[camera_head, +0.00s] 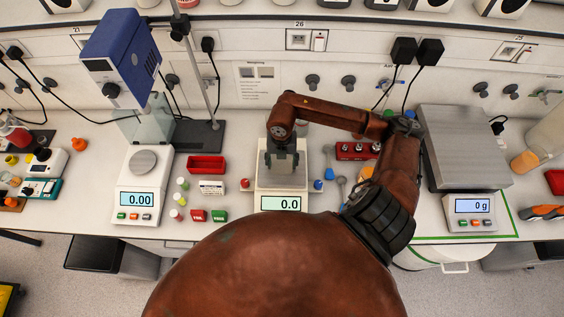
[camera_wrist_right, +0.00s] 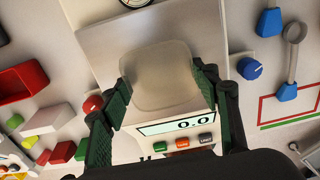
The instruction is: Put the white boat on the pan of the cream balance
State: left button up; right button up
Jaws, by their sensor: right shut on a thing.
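The cream balance (camera_head: 309,203) stands in the middle of the bench, its display reading 0.0. Its grey square pan (camera_wrist_right: 97,42) fills the middle of the right wrist view. The white boat (camera_wrist_right: 160,72), a shallow rounded dish, is between the two fingers of my right gripper (camera_wrist_right: 162,90), which is shut on it. The boat is over the pan; I cannot tell whether it touches. In the head view my right gripper (camera_head: 282,154) points down over the back of the pan, and I cannot make out the boat there. My left gripper is not in view.
A white balance (camera_head: 130,205) reading 0.00 stands to the left. Between them are a red tray (camera_head: 206,165) and small coloured blocks. Right of the cream balance are spoons (camera_head: 341,185), a blue knob and a red block with holes (camera_head: 352,150). A large steel scale (camera_head: 462,145) stands further right.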

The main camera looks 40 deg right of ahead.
aim_at(282, 167)
jog(key=shift+f, duration=0.1)
jog(key=o, duration=0.9)
jog(key=shift+o, duration=0.2)
jog(key=shift+r, duration=0.2)
jog(key=shift+w+r, duration=0.1)
jog(key=shift+r, duration=0.25)
notch_tip(282, 167, up, 11)
jog(key=b, duration=0.2)
jog(key=shift+b, duration=0.3)
jog(key=shift+r, duration=0.1)
